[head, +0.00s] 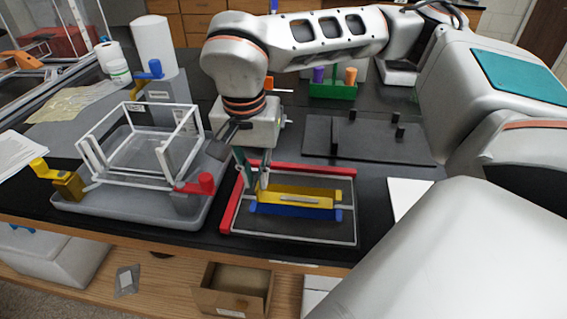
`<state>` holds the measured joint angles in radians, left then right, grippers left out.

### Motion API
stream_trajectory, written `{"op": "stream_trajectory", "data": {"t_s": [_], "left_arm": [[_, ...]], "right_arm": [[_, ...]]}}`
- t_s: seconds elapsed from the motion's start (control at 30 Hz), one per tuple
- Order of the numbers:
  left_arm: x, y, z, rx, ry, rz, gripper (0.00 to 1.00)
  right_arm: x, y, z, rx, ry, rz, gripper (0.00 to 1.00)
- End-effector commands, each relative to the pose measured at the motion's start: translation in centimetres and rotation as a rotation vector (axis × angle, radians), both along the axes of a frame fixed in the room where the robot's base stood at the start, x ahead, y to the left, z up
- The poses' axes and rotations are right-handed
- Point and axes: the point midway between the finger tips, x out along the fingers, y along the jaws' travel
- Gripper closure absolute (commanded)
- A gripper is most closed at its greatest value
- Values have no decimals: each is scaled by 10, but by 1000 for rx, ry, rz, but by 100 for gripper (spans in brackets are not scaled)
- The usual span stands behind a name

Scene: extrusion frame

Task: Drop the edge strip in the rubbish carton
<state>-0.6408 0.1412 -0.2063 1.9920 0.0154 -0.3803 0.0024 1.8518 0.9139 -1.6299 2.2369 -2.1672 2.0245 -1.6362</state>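The rubbish carton is probably the open brown cardboard box (204,301) on the low wooden shelf below the bench; its inside looks empty. I cannot pick out the edge strip for certain. A thin grey strip (300,200) lies on a yellow bar in the red-edged fixture (232,203). A dark green upright piece (241,161) stands at that fixture's left side, near my fingers. My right gripper (238,170) points down over the fixture's back left corner, its fingers apart. I see nothing clearly held. My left gripper is not in view.
A white extrusion frame (150,107) stands in a grey tray (130,211) on the left, with yellow and red clamps around it. A dark plate with posts (370,143) and a green holder (333,90) lie behind. A grey bin (50,262) stands lower left.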

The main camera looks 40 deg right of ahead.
Motion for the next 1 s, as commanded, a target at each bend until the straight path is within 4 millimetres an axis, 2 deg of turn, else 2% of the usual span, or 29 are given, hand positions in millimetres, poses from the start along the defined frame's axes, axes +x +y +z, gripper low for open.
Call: {"op": "stream_trajectory", "data": {"t_s": [0.13,0.27,0.47,0.5,0.53,0.57,1.0], "left_arm": [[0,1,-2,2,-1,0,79],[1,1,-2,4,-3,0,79],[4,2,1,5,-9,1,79],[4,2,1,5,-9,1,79],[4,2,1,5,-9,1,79],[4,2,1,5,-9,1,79],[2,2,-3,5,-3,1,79]], "right_arm": [[2,-7,-24,0,6,1,88],[4,-8,-38,0,4,1,88],[4,-8,-38,1,1,1,88],[4,-8,-38,1,1,1,90],[4,-8,-38,1,1,1,98],[4,-8,-38,1,1,1,100],[4,-7,-35,1,1,1,100]]}}
